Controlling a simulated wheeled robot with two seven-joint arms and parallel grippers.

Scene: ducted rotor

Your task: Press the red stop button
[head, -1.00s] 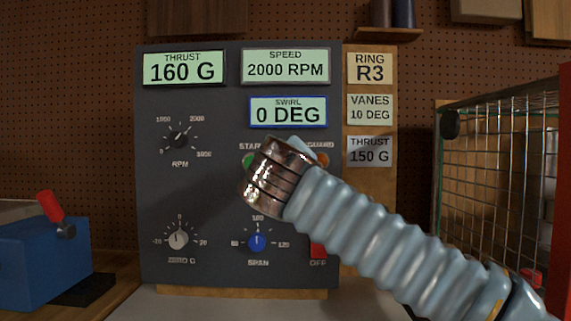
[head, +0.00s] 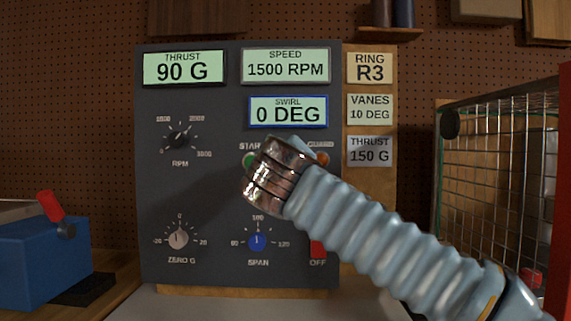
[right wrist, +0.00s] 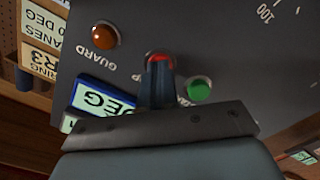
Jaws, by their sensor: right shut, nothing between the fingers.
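The red stop button (right wrist: 160,58) shows in the right wrist view, between the orange guard lamp and the green start button (right wrist: 199,89). My right gripper (right wrist: 157,70) is shut and empty, with its fingertips at the red button and covering part of it. They look in contact with it, but how far it is pressed cannot be told. In the head view my right arm hides the stop button and the fingertips. The dark control panel (head: 215,190) shows thrust 90 G (head: 184,70) and speed 1500 RPM (head: 286,68). My left gripper is out of view.
The orange guard lamp (right wrist: 104,35) is close to the fingers. The panel also carries an RPM knob (head: 179,140), a zero knob (head: 178,238), a blue span knob (head: 257,241) and a red OFF switch (head: 318,249). A wire cage (head: 500,170) stands right, a blue box (head: 40,262) left.

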